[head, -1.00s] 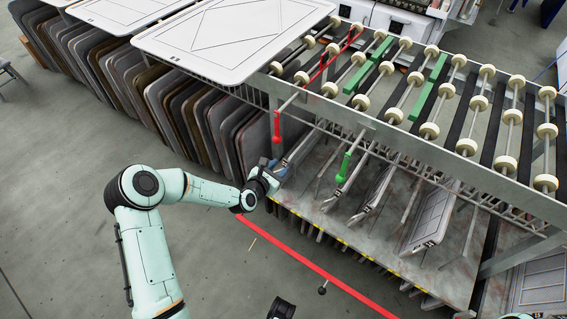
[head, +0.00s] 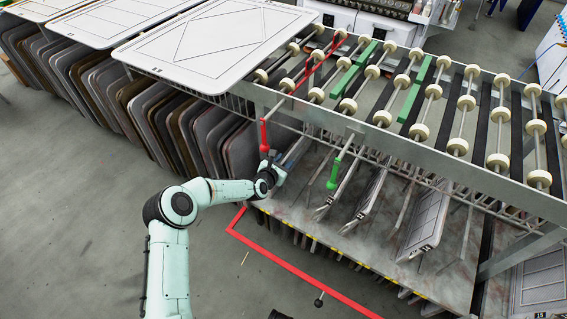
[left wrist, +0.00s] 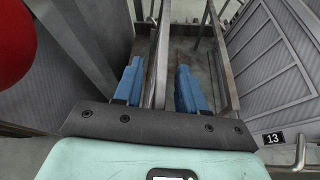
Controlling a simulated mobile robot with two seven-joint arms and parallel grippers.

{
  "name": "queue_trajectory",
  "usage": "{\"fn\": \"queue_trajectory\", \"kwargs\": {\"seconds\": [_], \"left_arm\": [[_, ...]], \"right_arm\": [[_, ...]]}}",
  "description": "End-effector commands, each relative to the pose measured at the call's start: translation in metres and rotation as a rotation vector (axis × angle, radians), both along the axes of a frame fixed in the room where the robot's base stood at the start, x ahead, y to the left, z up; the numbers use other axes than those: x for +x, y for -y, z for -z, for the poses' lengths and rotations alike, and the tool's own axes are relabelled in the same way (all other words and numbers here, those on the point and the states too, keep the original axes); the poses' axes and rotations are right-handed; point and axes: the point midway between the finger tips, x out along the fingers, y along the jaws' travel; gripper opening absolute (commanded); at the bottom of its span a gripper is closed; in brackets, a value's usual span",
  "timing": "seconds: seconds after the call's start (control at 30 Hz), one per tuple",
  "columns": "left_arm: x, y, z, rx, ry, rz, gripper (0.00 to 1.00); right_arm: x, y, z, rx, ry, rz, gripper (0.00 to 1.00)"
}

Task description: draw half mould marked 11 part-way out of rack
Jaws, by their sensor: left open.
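My left gripper (head: 275,174) is at the rack's front, just below the red handle (head: 264,136). In the left wrist view its two blue fingers (left wrist: 158,88) are open, one on each side of a thin grey upright edge (left wrist: 160,60). I cannot tell whether that edge is a half mould or a rack divider. No mark 11 is readable. A grey half mould (head: 298,150) leans in the rack just behind the gripper, partly hidden. A panel marked 13 (left wrist: 290,75) stands to the right in the left wrist view. My right gripper is not in view.
More half moulds (head: 422,225) lean in the rack (head: 385,270) to the right. A green handle (head: 335,172) hangs beside the red one. The roller bed (head: 400,95) lies above. A red line (head: 290,267) marks the open floor in front.

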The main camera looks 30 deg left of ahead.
Motion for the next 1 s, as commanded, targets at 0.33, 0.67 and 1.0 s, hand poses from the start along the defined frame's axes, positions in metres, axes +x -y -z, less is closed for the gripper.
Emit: {"fn": "queue_trajectory", "kwargs": {"seconds": [0.33,0.67,1.0], "left_arm": [[-0.0001,-0.0001,-0.0003,0.0,0.0,0.0,0.0],[-0.0002,0.0,-0.0004,0.0,0.0,0.0,0.0],[-0.0002,0.0,-0.0004,0.0,0.0,0.0,0.0]], "right_arm": [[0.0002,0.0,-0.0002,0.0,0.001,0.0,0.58],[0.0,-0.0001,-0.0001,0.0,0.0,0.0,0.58],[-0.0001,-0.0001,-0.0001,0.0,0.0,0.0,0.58]]}}
